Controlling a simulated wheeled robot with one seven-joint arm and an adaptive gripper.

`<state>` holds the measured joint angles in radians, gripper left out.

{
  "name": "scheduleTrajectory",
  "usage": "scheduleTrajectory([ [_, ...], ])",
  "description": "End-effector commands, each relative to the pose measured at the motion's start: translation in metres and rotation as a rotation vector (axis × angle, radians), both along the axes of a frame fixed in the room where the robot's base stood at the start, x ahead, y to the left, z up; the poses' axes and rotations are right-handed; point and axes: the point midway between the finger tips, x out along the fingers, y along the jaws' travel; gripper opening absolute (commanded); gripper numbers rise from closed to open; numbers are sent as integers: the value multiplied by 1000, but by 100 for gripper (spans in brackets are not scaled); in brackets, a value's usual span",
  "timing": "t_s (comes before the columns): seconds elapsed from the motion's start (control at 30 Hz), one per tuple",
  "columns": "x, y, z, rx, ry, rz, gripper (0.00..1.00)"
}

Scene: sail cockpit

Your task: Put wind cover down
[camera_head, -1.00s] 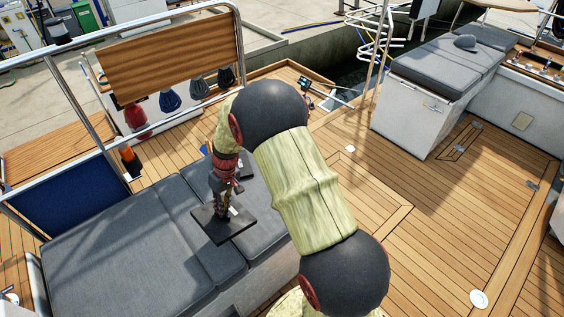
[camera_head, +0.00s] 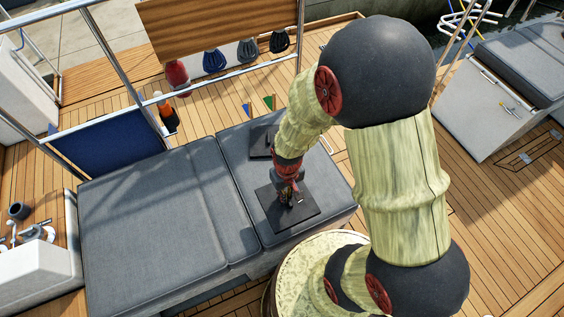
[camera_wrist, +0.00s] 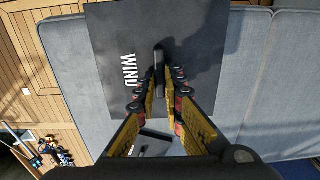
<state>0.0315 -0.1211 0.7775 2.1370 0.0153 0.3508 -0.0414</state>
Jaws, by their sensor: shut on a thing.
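The wind cover (camera_head: 305,217) is a dark, flat, square plate with a raised handle. White letters reading WIND show on its face in the wrist view (camera_wrist: 203,75). My gripper (camera_head: 287,184) is above it in the head view. In the wrist view my gripper (camera_wrist: 165,88) has its fingers shut on the cover's handle. The cover is face up over the right part of the grey cushioned seat (camera_head: 160,215), near its front edge. I cannot tell whether it touches the cushion.
Another dark flat piece (camera_head: 259,140) lies further back on the seat. An orange and black object (camera_head: 166,112) stands behind the seat, by a metal rail. Several winch bags (camera_head: 215,60) hang below a wooden panel. Open teak deck (camera_head: 480,225) lies right.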

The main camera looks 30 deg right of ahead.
Motion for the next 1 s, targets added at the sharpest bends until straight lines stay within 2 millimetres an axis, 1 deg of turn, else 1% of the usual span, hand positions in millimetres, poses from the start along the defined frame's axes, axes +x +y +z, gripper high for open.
scheduleTrajectory([
  [0.07, 2, -3, -3, -2, -3, -1, 0],
  [0.17, 15, -13, -12, -2, -2, -4, 0],
  [0.47, 70, -54, -42, -2, -2, -3, 0],
  [0.6, 85, -66, -68, -1, 1, -2, 0],
  [0.7, 95, -73, -82, -1, 0, -1, 0],
  [0.8, 102, -77, -90, -2, -1, 0, 0],
  [1.0, 108, -82, -98, -2, -2, 0, 0],
])
